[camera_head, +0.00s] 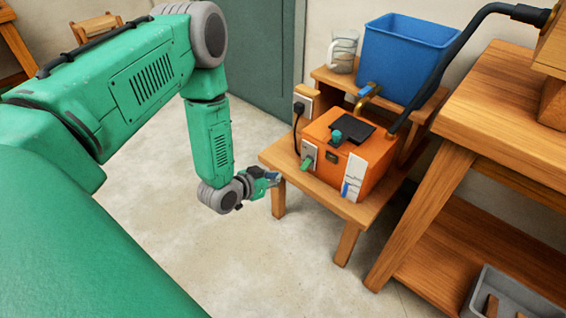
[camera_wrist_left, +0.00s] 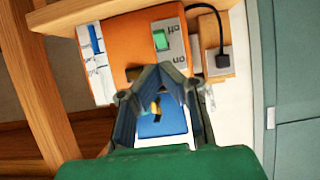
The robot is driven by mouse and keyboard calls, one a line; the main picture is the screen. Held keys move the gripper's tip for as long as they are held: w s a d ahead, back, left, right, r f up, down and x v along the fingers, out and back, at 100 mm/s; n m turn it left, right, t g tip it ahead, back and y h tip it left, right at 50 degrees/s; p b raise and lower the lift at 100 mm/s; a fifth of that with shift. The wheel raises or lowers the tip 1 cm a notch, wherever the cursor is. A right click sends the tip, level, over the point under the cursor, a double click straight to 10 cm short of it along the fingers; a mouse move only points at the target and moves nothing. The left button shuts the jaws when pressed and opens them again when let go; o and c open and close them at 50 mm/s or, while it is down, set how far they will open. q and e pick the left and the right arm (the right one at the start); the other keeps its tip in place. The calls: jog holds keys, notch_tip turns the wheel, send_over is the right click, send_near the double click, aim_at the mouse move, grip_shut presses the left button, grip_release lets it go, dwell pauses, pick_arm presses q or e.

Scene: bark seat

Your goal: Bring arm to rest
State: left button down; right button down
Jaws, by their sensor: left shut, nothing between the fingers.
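My left arm comes in from the left in the head view, and its gripper (camera_head: 274,178) is at the near left edge of a low wooden table, close to an orange box. The gripper is shut and empty. In the wrist view the left gripper's fingertips (camera_wrist_left: 159,72) meet in front of the orange box (camera_wrist_left: 150,38). The orange box also shows in the head view (camera_head: 338,178), with a green switch (camera_head: 308,163) on its front left face. In the wrist view this green switch (camera_wrist_left: 161,40) sits between "Off" and "On" labels, just beyond the fingertips. My right gripper is not in view.
The low wooden table (camera_head: 322,200) carries the box. A blue bin (camera_head: 400,60) and a clear mug (camera_head: 342,52) stand on the shelf behind. A wooden workbench (camera_head: 500,110) is at the right, with a grey tray (camera_head: 510,300) below. The floor left of the table is clear.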

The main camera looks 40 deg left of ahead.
pick_arm(q)
jog(key=shift+s+a+f, duration=0.1)
dwell(0.4)
jog(key=s+d+g+p, duration=0.3)
jog(key=s+d+g, duration=0.2)
jog(key=s+d, duration=0.4)
jog(key=s+r+g+p, duration=0.1)
jog(key=s+g, duration=0.2)
jog(key=s, duration=0.6)
jog(key=s+r+g+y+p, duration=0.1)
jog(key=s+g, duration=0.3)
jog(key=s, duration=0.6)
jog(key=shift+d+r+p, duration=0.3)
jog(key=shift+d+r, duration=0.15)
jog(key=shift+r, duration=0.3)
jog(key=shift+s, duration=0.1)
jog(key=shift+d, duration=0.1)
